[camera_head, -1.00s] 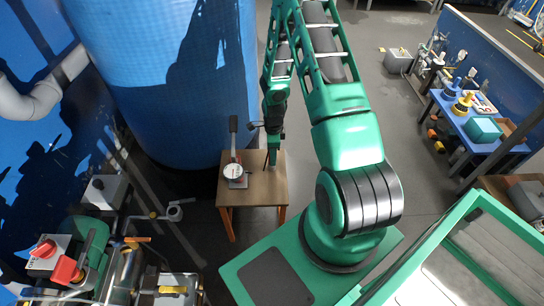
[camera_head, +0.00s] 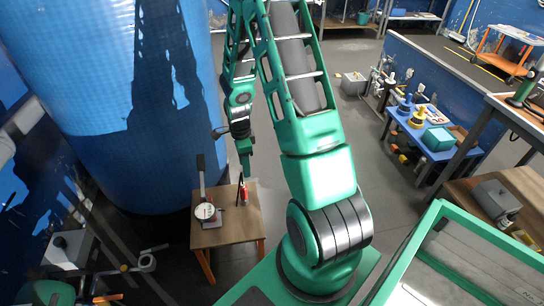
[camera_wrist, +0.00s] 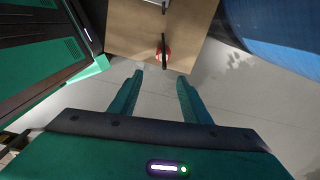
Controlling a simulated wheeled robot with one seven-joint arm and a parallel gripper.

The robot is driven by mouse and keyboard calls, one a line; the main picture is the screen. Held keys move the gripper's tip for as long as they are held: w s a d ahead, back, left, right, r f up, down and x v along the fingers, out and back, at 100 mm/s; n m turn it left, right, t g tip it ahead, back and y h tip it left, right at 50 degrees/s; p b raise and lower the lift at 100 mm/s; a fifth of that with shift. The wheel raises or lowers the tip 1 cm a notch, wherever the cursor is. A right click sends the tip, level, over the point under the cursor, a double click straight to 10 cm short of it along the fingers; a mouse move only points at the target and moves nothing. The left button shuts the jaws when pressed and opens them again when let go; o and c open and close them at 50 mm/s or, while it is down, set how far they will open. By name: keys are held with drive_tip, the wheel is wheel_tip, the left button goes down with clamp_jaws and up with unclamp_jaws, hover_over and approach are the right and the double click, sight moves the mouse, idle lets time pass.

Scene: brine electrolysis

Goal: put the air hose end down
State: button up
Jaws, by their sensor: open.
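A small red piece with a black part, which looks like the air hose end (camera_head: 243,193), stands on the right part of a small wooden table (camera_head: 231,231). In the wrist view, it shows as a red round shape with a black bar (camera_wrist: 163,55) on the brown tabletop, ahead of my fingers. My gripper (camera_head: 245,172) is just above and behind it in the head view. In the wrist view, my gripper (camera_wrist: 159,80) is open, its two green fingers apart with nothing between them. I cannot tell where a hose runs from the red piece.
A gauge device with a lever (camera_head: 205,211) stands on the table, left of the red piece. A large blue tank (camera_head: 130,110) rises behind. Pipes and valves (camera_head: 125,268) are at the lower left. A blue bench (camera_head: 430,130) is at the right.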

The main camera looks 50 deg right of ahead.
drive_tip(key=s+r+n+h, duration=0.1)
drive_tip(key=s+r+n, duration=0.4)
drive_tip(key=r, duration=0.5)
drive_tip(key=s+r+n, duration=0.4)
drive_tip(key=s+r, duration=0.3)
drive_tip(key=r, duration=0.3)
drive_tip(key=s+a+r+n, duration=0.2)
drive_tip(key=s+r+n, duration=0.2)
drive_tip(key=s, duration=0.3)
drive_tip(key=s+a+r+n+y, duration=0.1)
drive_tip(key=s+r+n, duration=0.3)
drive_tip(key=s, duration=0.4)
drive_tip(key=shift+s+a+r, duration=0.15)
drive_tip(key=shift+a+r, duration=0.15)
drive_tip(key=shift+a, duration=0.2)
drive_tip(key=shift+w+f, duration=0.25)
drive_tip(key=shift+w, duration=0.35)
